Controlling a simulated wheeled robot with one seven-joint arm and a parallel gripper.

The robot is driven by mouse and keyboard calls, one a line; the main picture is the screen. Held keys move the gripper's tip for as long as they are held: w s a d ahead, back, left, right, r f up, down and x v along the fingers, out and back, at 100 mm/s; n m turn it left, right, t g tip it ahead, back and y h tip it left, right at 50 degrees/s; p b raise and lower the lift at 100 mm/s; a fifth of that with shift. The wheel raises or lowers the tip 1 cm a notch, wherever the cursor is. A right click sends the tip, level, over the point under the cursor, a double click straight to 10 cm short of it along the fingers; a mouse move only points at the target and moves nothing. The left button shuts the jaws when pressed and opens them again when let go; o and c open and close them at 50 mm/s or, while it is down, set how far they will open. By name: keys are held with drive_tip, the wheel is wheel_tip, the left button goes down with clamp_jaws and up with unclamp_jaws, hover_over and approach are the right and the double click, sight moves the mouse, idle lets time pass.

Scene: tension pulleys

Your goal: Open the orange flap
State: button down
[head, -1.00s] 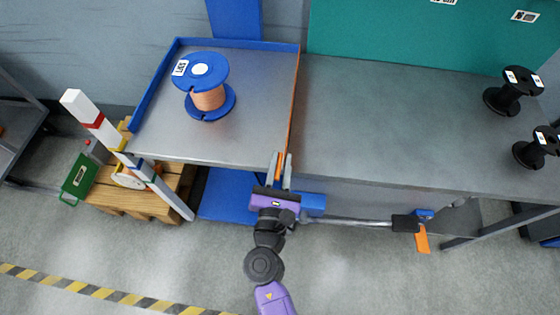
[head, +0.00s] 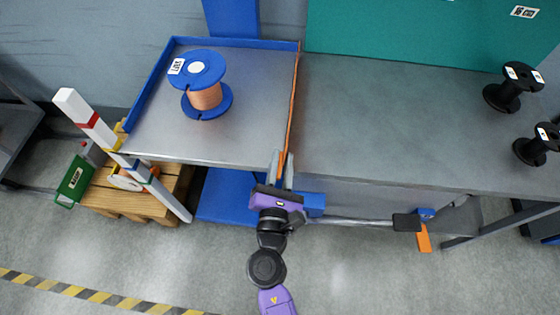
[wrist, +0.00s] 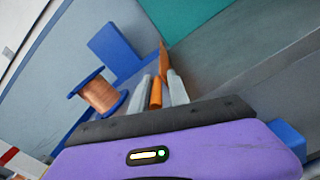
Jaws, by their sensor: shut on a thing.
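The orange flap (head: 294,100) is a thin upright strip along the right edge of the metal tray (head: 235,135). My gripper (head: 282,168) is at the flap's near end, at the front edge of the tray. Its two grey fingers are shut on the flap, one on each side. In the wrist view the orange flap (wrist: 156,94) shows between the fingertips and runs on beyond them. The part of the flap between the fingers is partly hidden.
A blue spool of copper wire (head: 205,92) stands on the tray, left of the flap. The grey tabletop (head: 390,115) right of the flap is clear up to two black spools (head: 510,90) at the far right. A striped post (head: 125,155) stands at the left.

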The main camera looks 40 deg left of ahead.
idle(1.4)
drive_tip(key=c, duration=1.5)
unclamp_jaws()
drive_tip(key=shift+o, duration=0.2)
drive_tip(key=shift+d, duration=0.1)
drive_tip(key=v, duration=0.7)
drive_tip(key=shift+s+b, duration=0.35)
drive_tip(key=shift+d, duration=0.15)
